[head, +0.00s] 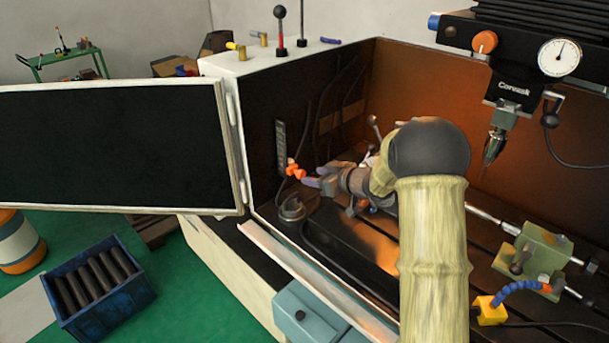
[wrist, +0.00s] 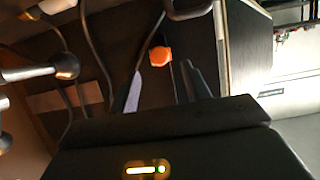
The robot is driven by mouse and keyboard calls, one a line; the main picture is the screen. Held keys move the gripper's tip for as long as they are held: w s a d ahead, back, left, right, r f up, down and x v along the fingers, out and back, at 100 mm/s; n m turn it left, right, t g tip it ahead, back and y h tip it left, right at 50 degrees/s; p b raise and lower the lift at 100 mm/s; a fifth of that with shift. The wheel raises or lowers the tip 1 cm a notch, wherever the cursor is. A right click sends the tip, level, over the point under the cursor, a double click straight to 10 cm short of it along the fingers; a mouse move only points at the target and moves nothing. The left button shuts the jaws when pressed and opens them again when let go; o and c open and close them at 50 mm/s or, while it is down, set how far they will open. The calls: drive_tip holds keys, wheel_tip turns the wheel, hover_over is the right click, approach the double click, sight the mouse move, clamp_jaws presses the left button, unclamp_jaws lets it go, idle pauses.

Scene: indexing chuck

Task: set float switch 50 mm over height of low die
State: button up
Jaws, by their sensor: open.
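An orange knob-like part, which looks like the float switch (head: 296,170), sits by the dark left inner wall of the machine, below a slotted vertical strip (head: 280,136). It also shows in the wrist view as an orange knob (wrist: 160,54). My gripper (head: 323,177) is open and just right of the orange part in the head view. In the wrist view my gripper (wrist: 158,78) has its two fingers apart, with the orange knob showing between and beyond their tips. No contact is visible. I cannot clearly identify the low die.
A round grey part (head: 291,209) stands on the machine bed below my gripper. Dark cables (wrist: 98,50) hang along the wall. A lever with a dark ball (wrist: 65,67) is at left in the wrist view. The open door (head: 110,148) is at left. A green fixture (head: 533,258) stands right.

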sight(303, 173)
drive_tip(key=x, duration=0.5)
drive_tip(key=shift+w+a, duration=0.1)
clamp_jaws()
